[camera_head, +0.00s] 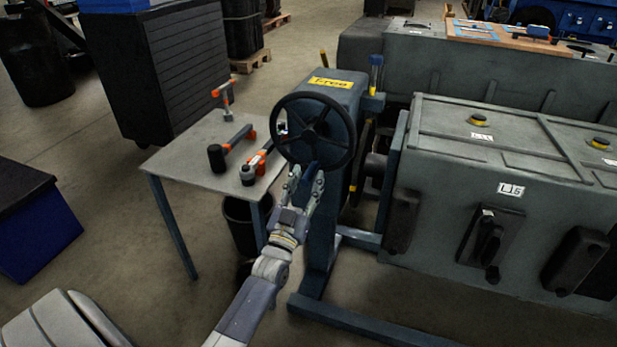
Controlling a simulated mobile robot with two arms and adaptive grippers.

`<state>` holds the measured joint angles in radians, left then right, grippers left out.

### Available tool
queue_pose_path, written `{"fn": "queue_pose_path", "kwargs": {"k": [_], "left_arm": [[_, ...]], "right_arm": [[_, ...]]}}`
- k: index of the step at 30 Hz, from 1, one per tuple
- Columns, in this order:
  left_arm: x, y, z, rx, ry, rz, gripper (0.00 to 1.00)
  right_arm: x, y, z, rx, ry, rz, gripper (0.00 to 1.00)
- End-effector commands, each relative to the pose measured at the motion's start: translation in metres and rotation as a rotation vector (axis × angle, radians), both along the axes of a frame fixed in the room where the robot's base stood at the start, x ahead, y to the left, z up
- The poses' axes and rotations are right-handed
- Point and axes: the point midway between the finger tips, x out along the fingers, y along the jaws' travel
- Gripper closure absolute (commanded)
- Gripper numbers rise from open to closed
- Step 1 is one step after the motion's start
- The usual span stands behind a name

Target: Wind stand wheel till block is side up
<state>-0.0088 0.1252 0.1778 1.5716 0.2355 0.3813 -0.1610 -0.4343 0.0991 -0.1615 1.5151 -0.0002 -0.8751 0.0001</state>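The stand wheel (341,152), a dark spoked handwheel, faces me on the grey-blue gearbox of the stand (348,96), which has a yellow label. A small blue grip (310,170) shows at the wheel's lower edge. My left gripper (306,177) is just below the wheel's lower rim, its fingers apart on either side of the blue grip. I cannot tell whether they touch it. The large grey engine block (463,153) is beside the stand to the right, with a broad face with yellow-topped caps upward and dark covers on the side towards me. My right gripper is not in view.
A grey table (184,161) left of the wheel carries a mallet (229,147), a clamp (225,97) and another orange-and-black tool. A black bin (238,222) stands below it. Stand legs (372,325) run along the floor. Open floor lies at left.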

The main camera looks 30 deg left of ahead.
Motion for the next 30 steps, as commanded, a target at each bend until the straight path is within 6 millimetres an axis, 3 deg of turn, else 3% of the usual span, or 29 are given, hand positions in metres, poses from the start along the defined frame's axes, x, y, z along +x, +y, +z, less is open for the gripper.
{"fn": "queue_pose_path", "kwargs": {"k": [6, 14, 19, 20, 27, 30], "left_arm": [[0.013, 0.003, 0.005, 0.0, 0.001, 0.0, 0.6], [0.014, 0.003, 0.006, -0.001, 0.001, 0.0, 0.6], [0.014, 0.003, 0.006, -0.001, 0.001, 0.0, 0.97], [0.014, 0.003, 0.006, -0.001, 0.001, 0.0, 1.0], [0.013, 0.006, 0.006, 0.028, 0.009, 0.0, 1.0], [0.012, 0.011, 0.006, 0.081, 0.022, 0.0, 1.0]], "right_arm": [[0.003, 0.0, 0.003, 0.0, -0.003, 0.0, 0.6], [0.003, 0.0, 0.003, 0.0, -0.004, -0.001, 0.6], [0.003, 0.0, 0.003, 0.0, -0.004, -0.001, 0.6], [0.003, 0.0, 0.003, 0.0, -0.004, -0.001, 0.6], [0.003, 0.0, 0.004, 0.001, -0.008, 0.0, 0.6], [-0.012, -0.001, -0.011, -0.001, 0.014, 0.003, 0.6]]}}
